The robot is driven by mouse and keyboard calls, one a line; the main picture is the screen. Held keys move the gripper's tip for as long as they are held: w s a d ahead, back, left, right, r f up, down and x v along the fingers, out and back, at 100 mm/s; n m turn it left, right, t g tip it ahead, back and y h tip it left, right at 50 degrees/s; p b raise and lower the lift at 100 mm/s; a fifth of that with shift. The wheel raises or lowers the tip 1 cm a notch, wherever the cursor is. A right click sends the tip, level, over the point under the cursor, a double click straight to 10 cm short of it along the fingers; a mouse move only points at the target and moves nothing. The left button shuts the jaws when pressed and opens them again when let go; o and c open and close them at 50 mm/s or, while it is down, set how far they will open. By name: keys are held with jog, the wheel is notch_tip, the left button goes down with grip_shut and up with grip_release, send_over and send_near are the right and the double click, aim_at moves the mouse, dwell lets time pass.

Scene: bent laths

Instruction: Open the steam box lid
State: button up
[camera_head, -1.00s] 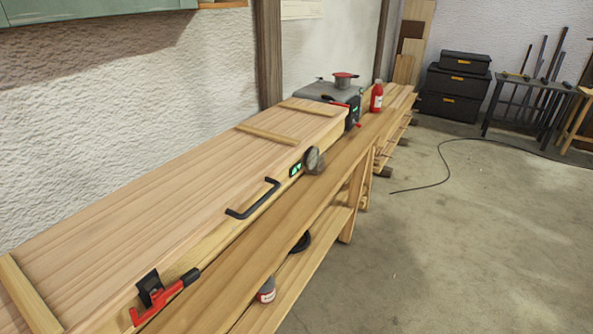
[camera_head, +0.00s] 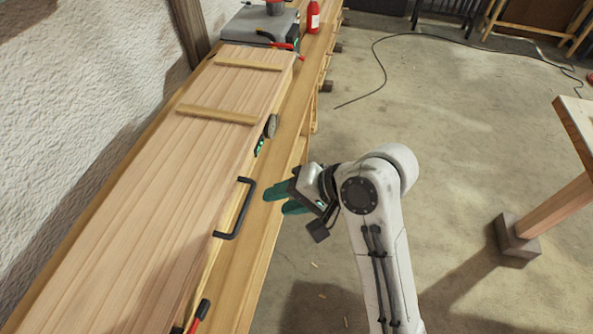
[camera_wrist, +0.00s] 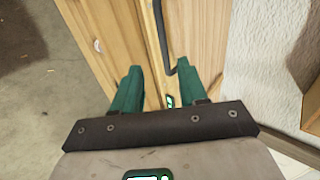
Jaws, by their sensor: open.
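The steam box is a long wooden box with its lid (camera_head: 140,170) lying flat and closed on top. A black bar handle (camera_head: 236,210) is on the lid's right edge, and the handle also shows in the wrist view (camera_wrist: 159,35). My gripper (camera_head: 280,200) is open and empty, with teal fingers just right of the handle, apart from it. In the wrist view my gripper (camera_wrist: 158,85) has its two fingers spread, with the handle's bent end beyond them, near the right finger. A red-handled clamp (camera_head: 199,315) is at the lower edge of the box, partly cut off.
A round dial (camera_head: 271,126) and a green display (camera_head: 260,146) are on the box's front side. The bench (camera_head: 293,105) runs along it. A grey machine (camera_head: 258,25) and a red bottle (camera_head: 313,17) stand at the far end.

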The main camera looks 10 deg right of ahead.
aim_at(246, 208)
jog(key=shift+r+b+x, duration=0.25)
jog(key=shift+b+x, duration=3)
jog(key=shift+x, duration=2.45)
jog(key=shift+w+a, duration=0.15)
jog(key=shift+w, duration=0.05)
jog(key=shift+c, duration=0.3)
